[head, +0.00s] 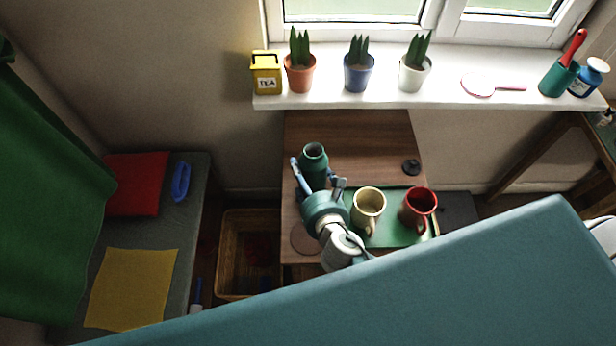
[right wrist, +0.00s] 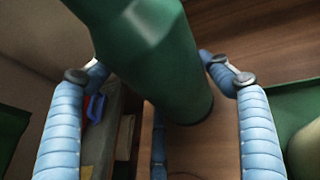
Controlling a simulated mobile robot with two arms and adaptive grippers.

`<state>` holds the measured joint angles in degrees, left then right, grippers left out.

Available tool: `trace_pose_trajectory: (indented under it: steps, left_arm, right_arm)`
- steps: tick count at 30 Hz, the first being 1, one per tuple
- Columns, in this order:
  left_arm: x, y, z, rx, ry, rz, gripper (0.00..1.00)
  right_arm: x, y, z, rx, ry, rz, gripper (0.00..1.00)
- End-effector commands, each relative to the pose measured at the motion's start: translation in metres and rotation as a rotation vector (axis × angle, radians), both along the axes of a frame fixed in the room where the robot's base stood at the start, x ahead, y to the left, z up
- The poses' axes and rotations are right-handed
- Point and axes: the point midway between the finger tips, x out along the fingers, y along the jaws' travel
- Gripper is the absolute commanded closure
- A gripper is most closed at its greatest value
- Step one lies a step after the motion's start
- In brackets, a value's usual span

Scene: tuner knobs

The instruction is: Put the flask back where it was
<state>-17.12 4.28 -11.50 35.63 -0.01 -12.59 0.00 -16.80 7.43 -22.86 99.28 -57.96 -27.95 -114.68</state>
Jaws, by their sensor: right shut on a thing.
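The green flask (head: 313,169) is at the left part of the brown table (head: 350,130), with its dark open mouth facing up. My right gripper (head: 319,180) is shut on it, with the blue fingers on either side. In the right wrist view the flask (right wrist: 160,60) runs between the two fingers (right wrist: 155,80), its dark base over brown wood. I cannot tell whether the base touches the table. A brown round coaster (head: 305,239) lies bare at the table's front left. My left gripper is not in view.
A green tray (head: 400,238) with a cream mug (head: 368,206) and a red mug (head: 418,207) is right of my gripper. A black round lid-like piece (head: 411,167) lies at the table's right. A wicker basket (head: 232,220) stands left. The table's back is clear.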

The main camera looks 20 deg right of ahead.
Motion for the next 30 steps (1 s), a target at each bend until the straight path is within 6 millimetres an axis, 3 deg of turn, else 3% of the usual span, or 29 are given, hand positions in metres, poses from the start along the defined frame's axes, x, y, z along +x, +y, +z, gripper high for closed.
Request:
trace_pose_trajectory:
  steps: [6,7,10,21,26,30]
  left_arm:
    - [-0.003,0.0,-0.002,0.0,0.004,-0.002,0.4]
    - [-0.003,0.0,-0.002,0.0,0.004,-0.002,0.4]
    - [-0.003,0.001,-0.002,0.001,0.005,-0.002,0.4]
    - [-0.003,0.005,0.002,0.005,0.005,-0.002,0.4]
    - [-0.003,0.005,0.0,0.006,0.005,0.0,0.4]
    - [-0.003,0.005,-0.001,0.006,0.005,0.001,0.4]
  right_arm:
    - [0.001,0.0,-0.001,-0.001,-0.004,0.001,0.71]
    - [0.0,0.0,-0.003,-0.001,0.0,0.0,0.21]
    - [0.0,0.0,-0.002,0.0,0.0,0.0,0.04]
    - [-0.001,0.0,0.003,0.0,0.0,-0.001,0.04]
    - [-0.023,0.0,0.009,-0.001,0.002,-0.001,0.04]
    - [-0.052,0.001,0.02,0.0,0.003,0.0,0.04]
